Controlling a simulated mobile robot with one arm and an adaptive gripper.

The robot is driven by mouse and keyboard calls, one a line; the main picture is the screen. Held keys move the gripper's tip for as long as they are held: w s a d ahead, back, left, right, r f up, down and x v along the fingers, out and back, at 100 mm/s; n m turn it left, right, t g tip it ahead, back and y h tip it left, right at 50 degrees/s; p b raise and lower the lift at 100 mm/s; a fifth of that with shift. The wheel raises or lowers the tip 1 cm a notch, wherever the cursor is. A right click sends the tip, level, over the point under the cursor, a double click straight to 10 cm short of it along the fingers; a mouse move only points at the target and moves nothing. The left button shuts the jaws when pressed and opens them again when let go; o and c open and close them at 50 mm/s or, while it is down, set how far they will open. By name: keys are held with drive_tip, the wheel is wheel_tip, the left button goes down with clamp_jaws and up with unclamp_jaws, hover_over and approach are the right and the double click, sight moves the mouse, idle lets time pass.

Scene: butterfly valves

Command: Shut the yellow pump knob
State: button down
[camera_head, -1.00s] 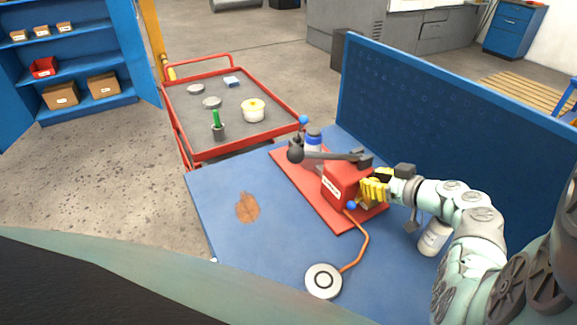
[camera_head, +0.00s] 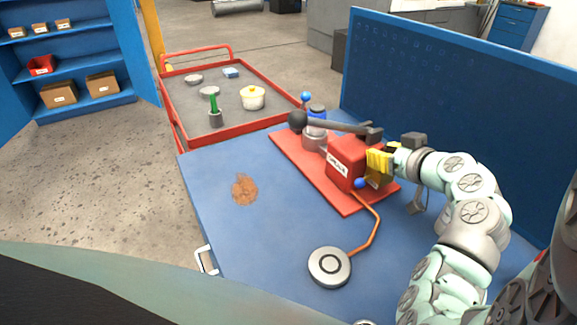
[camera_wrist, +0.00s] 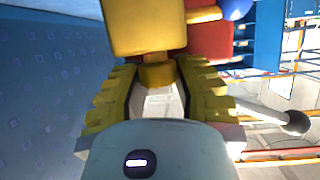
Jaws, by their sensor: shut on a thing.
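The red pump box (camera_head: 345,165) with a white label sits on a red base plate (camera_head: 330,190) on the blue bench. The yellow knob (camera_wrist: 145,25) is a block at the top of the wrist view, with a darker yellow neck (camera_wrist: 158,76) below it. My gripper (camera_head: 380,160) is at the right side of the pump box. In the wrist view my gripper's ridged yellow fingers (camera_wrist: 157,80) are closed around the neck, one on each side. In the head view the knob is mostly hidden by the fingers.
A dark lever with a round black end (camera_head: 297,122) extends left above the pump. A blue ball (camera_head: 361,183) is in front of the box. An orange hose runs to a round grey disc (camera_head: 329,266). A blue pegboard panel (camera_head: 440,95) stands behind my arm.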

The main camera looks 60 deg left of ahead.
drive_tip(key=shift+s, duration=0.1)
drive_tip(key=c, duration=1.1)
unclamp_jaws()
drive_tip(key=shift+c, duration=0.2)
drive_tip(key=o, duration=0.3)
drive_tip(key=shift+d+f, duration=0.1)
drive_tip(key=shift+d, duration=0.1)
drive_tip(key=shift+o, duration=1)
drive_tip(key=shift+d, duration=0.1)
drive_tip(key=v, duration=1.2)
